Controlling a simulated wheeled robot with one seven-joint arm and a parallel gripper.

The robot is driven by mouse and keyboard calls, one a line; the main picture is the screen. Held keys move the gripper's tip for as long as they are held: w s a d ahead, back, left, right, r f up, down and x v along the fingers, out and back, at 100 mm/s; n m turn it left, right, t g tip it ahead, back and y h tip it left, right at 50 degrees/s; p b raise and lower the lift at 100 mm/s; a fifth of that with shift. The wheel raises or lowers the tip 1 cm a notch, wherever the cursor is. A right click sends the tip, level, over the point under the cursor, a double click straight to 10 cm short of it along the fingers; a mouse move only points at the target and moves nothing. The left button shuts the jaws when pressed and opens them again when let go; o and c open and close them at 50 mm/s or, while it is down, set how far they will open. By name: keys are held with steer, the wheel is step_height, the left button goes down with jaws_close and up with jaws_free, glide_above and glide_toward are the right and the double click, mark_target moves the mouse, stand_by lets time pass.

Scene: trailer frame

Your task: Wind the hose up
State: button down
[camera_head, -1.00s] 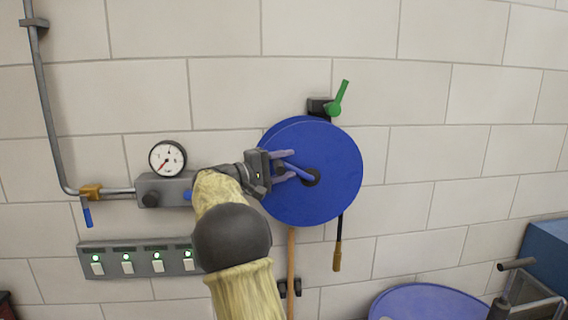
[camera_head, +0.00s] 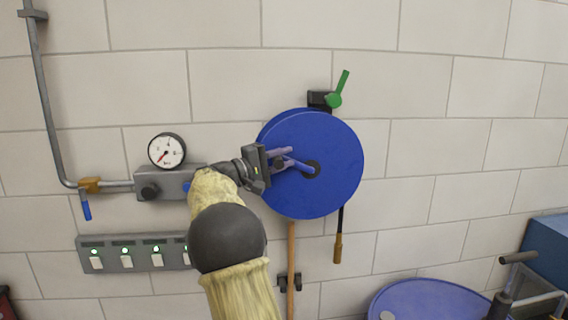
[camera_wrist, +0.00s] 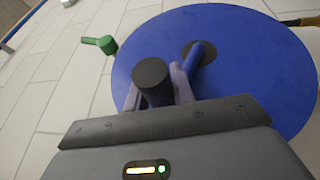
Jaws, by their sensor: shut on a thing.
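The blue hose reel (camera_head: 335,190) is mounted on the wall, its round face toward me. A blue crank arm (camera_wrist: 196,66) runs outward from the dark hub (camera_head: 311,168). It ends at a black knob (camera_wrist: 152,76), seen between my fingers in the wrist view. My gripper (camera_head: 284,160) is shut on this crank knob, left of the hub and slightly above it. A short length of black hose (camera_head: 340,219) hangs below the reel and ends in a brass-coloured nozzle (camera_head: 338,249). The hose on the reel is hidden behind the face.
A green lever (camera_head: 337,96) sits above the reel. A gauge (camera_head: 166,151), a pipe with a blue-handled valve (camera_head: 86,210) and a switch panel (camera_head: 128,254) are at left. A wooden pole (camera_head: 291,250) stands below the reel. A blue drum (camera_head: 430,300) is at lower right.

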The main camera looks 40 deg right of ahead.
steer(key=f+n+h+b, duration=0.1)
steer(key=b, duration=0.3)
steer(key=f+n+h+b, duration=0.1)
steer(key=f+h+b, duration=0.1)
steer(key=b, duration=0.3)
steer(key=a+f+n+t+h+b, duration=0.1)
steer(key=f+b, duration=0.1)
steer(key=b, duration=0.2)
steer(key=shift+w+a+h, duration=0.1)
steer(key=shift+w+h, duration=0.3)
steer(key=shift+b, duration=0.5)
steer(key=c, duration=1.2)
jaws_free()
steer(key=shift+r, duration=0.1)
steer(key=b+v, duration=0.5)
steer(key=v, duration=1.2)
steer(key=shift+a+f, duration=0.1)
steer(key=shift+f, duration=0.2)
